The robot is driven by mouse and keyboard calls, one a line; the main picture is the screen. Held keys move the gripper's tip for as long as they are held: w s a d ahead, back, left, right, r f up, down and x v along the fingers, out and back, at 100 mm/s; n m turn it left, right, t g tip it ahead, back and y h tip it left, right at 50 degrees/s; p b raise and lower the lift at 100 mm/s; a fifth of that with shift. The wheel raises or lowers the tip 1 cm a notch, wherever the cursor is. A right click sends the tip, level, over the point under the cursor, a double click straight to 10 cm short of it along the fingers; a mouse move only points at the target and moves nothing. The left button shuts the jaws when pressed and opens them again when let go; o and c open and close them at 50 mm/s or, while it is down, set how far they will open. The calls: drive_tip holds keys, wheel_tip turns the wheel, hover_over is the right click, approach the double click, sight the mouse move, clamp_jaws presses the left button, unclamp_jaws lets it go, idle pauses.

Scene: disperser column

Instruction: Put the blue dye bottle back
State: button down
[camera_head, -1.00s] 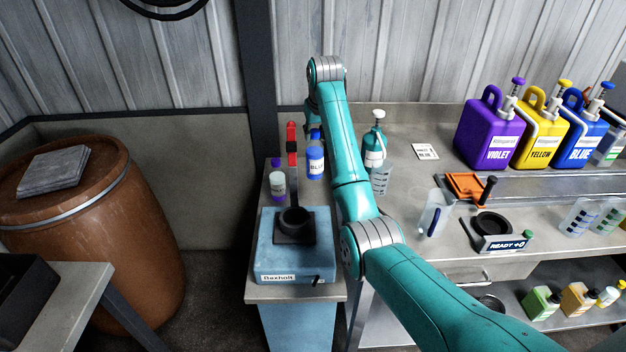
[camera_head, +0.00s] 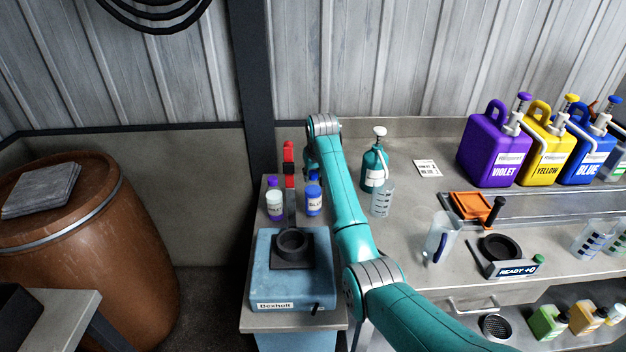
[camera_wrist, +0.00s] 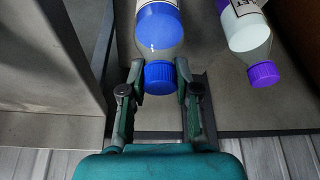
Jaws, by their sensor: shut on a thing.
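The blue dye bottle (camera_head: 313,201), white label and blue cap, is upright behind the blue machine, beside the violet-capped bottle (camera_head: 274,205). My gripper (camera_wrist: 160,75) is shut on its blue cap, one finger on each side. In the wrist view the blue bottle (camera_wrist: 159,28) hangs between or beyond the fingertips, and the violet-capped bottle (camera_wrist: 245,30) stands apart to its right. In the head view my arm partly hides the gripper. I cannot tell whether the bottle's base touches the bench top.
The blue machine (camera_head: 270,275) with a black ring holder stands in front. A red-topped post (camera_head: 289,165) rises between the two bottles. A teal pump bottle (camera_head: 373,168) and a clear beaker (camera_head: 382,198) stand right of my arm. Violet, yellow and blue jugs are farther right.

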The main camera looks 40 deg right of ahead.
drive_tip(key=shift+f, duration=0.85)
drive_tip(key=c, duration=0.8)
unclamp_jaws()
drive_tip(key=shift+f, duration=0.1)
drive_tip(key=shift+c, duration=0.2)
drive_tip(key=v, duration=1.2)
